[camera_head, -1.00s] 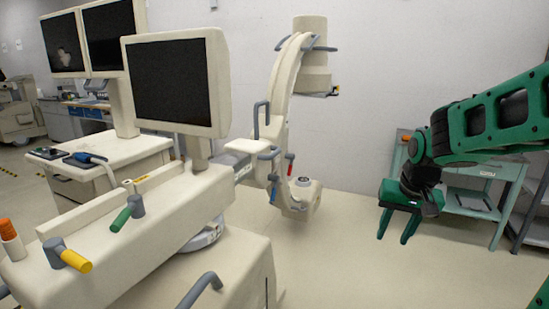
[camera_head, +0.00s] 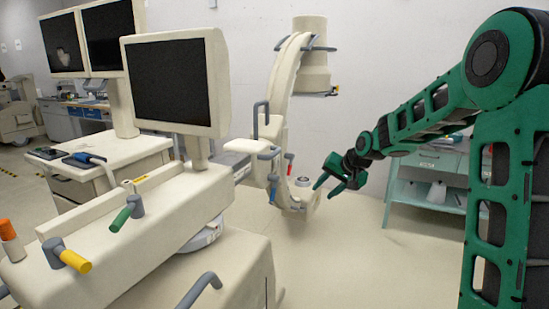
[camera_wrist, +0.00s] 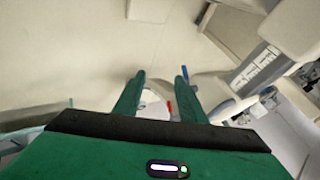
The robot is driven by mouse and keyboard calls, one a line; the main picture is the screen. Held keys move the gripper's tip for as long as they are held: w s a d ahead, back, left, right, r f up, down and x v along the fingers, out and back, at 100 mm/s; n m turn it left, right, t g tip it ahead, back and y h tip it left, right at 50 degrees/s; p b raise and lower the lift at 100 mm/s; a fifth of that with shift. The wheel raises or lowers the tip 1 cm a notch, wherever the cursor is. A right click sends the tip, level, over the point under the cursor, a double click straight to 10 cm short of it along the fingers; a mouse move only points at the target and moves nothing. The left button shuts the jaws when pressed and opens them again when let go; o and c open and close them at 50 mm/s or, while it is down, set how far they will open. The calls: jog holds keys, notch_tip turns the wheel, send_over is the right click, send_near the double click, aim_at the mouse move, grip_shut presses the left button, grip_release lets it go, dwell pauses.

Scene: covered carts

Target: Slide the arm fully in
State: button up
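The cream C-arm (camera_head: 283,85) stands by the wall, in the middle of the head view. Its horizontal sliding arm (camera_head: 240,148) joins it to the cart body (camera_head: 165,205), and a stretch of the arm shows between them. In the wrist view, marked scales (camera_wrist: 258,68) show on the machine at the right. Grey handles (camera_head: 261,118) and a red-tipped lever (camera_head: 290,160) are on the C-arm side.
A monitor (camera_head: 175,83) stands on the cart, with green (camera_head: 121,219) and yellow (camera_head: 76,261) handles below it. A workstation cart (camera_head: 100,158) is at the left. A teal shelf cart (camera_head: 425,192) stands behind my arm. The floor between machine and shelf is clear.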

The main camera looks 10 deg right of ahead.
jog(key=w+a+m+t+y, duration=0.1)
jog(key=w+a+t+y, duration=0.2)
jog(key=w, duration=0.8)
jog(key=m+t+y, duration=0.3)
jog(key=m, duration=0.1)
send_near(277, 154)
jog(key=shift+t, duration=0.3)
jog(key=shift+f+x, duration=0.2)
jog(key=shift+x, duration=5.45)
jog(key=shift+s+a, duration=0.1)
grip_shut()
